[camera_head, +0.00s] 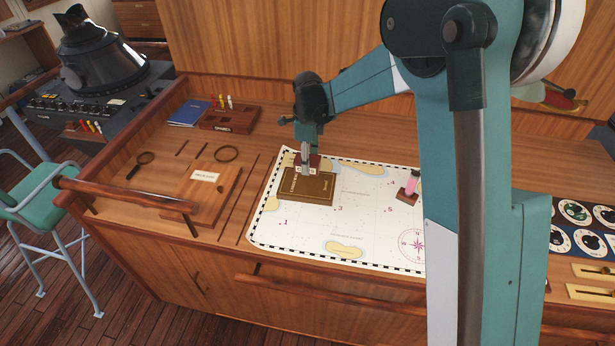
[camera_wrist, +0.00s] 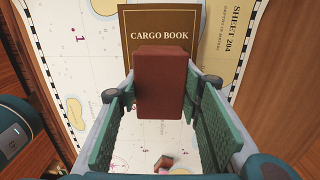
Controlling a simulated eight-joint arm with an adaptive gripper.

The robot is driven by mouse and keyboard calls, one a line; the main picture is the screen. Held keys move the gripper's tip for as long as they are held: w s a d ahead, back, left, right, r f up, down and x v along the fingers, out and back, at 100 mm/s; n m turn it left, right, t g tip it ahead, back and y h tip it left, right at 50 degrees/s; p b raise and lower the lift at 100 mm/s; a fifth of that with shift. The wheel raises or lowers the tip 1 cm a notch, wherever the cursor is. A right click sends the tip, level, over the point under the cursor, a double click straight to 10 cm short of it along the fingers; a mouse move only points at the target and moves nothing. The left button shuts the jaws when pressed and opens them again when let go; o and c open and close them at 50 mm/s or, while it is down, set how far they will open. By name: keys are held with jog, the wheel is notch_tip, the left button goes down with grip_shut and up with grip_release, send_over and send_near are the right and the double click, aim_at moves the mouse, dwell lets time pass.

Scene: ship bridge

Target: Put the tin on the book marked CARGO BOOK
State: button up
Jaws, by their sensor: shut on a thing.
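The tin, a plain reddish-brown box (camera_wrist: 160,84), is between the finger pads of my gripper (camera_wrist: 158,100) in the wrist view. In the head view my gripper (camera_head: 305,160) points down near the far edge of the brown book marked CARGO BOOK (camera_head: 318,188), and the dark red tin (camera_head: 315,158) shows beside the fingers. In the wrist view the tin covers the lower part of the book (camera_wrist: 160,18), whose title is readable above it. How high the tin is above the book, or whether they touch, I cannot tell.
The book lies on a white sea chart (camera_head: 300,222). A pink piece on a red base (camera_head: 408,190) stands to the right. To the left are a wooden board with a label (camera_head: 205,192), a magnifier (camera_head: 141,160), a ring (camera_head: 226,154), a blue book (camera_head: 188,112) and a wooden rack (camera_head: 232,120).

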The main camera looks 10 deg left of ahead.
jog(key=shift+f, duration=1.55)
jog(key=shift+f, duration=1.85)
jog(key=shift+f, duration=0.1)
jog(key=o, duration=1)
jog(key=shift+r, duration=6.1)
